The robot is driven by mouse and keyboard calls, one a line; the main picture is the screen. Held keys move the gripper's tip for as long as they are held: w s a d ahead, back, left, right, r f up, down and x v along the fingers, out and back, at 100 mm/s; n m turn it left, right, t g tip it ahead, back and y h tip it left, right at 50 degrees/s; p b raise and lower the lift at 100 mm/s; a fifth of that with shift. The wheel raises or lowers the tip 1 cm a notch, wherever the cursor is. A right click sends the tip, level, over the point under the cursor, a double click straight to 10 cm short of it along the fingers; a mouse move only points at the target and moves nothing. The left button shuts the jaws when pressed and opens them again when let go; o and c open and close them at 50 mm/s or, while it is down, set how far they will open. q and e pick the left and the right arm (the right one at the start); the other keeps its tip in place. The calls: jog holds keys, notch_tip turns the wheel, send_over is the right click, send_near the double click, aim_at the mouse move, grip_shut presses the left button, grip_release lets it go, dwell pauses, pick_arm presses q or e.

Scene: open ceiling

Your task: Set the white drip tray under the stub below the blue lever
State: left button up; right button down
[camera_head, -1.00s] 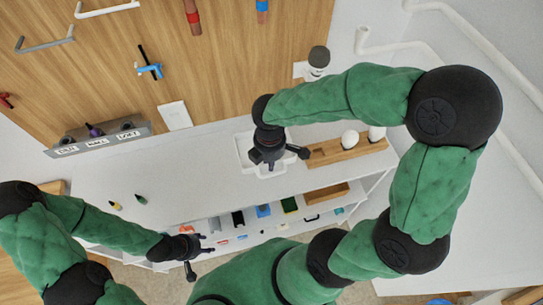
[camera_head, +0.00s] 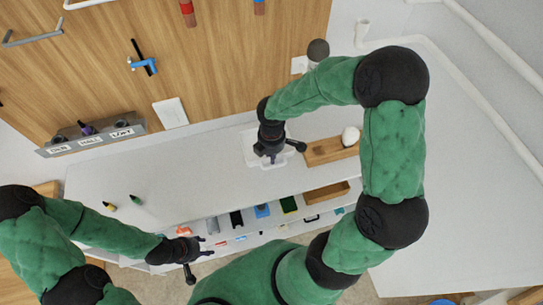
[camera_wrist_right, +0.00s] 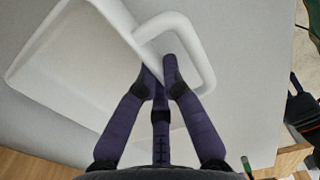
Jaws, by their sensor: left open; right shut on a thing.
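The white drip tray (camera_head: 250,150) is at my right gripper (camera_head: 273,157), over the white counter; whether it touches the counter is unclear. In the right wrist view the tray (camera_wrist_right: 70,65) is shallow, and my right gripper (camera_wrist_right: 162,75) is shut on its looped handle (camera_wrist_right: 205,45). The gripper hides part of the tray in the head view. A blue lever (camera_head: 140,65) with a black bar is on the wooden wall, up and left of the tray. I cannot clearly make out a stub below it. My left gripper (camera_head: 197,258) is open and empty by the counter's front edge.
A wooden block (camera_head: 325,151) with a white rounded piece stands right of the tray. A grey labelled box (camera_head: 92,135) sits against the wall. Two small bottles (camera_head: 135,199) stand on the left counter. The counter (camera_head: 200,175) between is clear. Small items fill the shelf below.

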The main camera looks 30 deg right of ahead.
jog(key=shift+r, duration=0.1)
jog(key=c, duration=1.8)
grip_release()
jog(key=shift+f, duration=0.25)
jog(key=o, duration=0.4)
jog(key=shift+r, duration=0.15)
jog(key=shift+r, duration=0.2)
notch_tip(320, 180, up, 12)
jog(key=p, duration=0.2)
jog(key=shift+f+p, duration=0.1)
jog(key=shift+p, duration=0.25)
